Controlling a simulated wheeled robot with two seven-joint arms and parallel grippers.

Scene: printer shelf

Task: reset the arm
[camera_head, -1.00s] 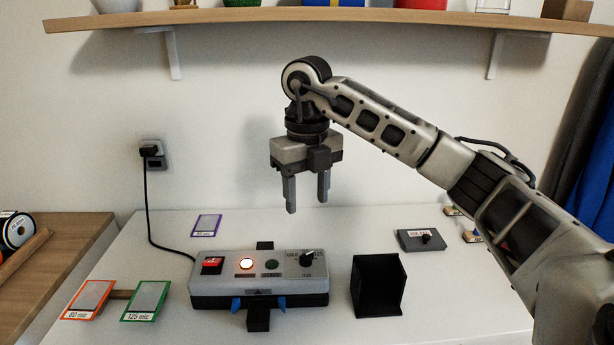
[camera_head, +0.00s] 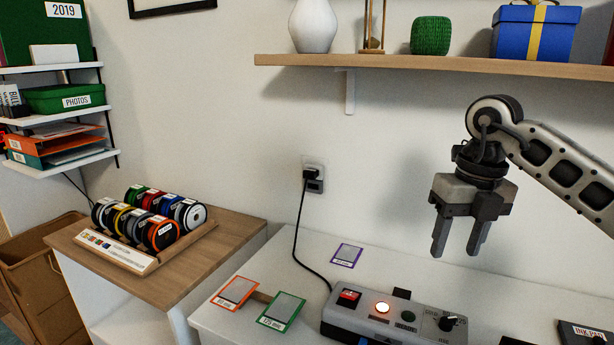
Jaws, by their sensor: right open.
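My right gripper (camera_head: 459,250) hangs in the air at the right, fingers pointing down, open and empty. It is above the white table, over the back right of the grey control box (camera_head: 378,322). The box has a red switch, a lit round lamp, a green button and a black knob. Its lower part is cut off by the picture's bottom edge. My right arm comes in from the right edge. My left gripper is not in view.
Orange (camera_head: 235,291), green (camera_head: 281,311) and purple (camera_head: 346,255) framed cards lie on the white table. A black cable runs from the wall socket (camera_head: 314,176) to the box. Spools (camera_head: 160,233) stand on a wooden side table. A wooden shelf (camera_head: 420,66) is above.

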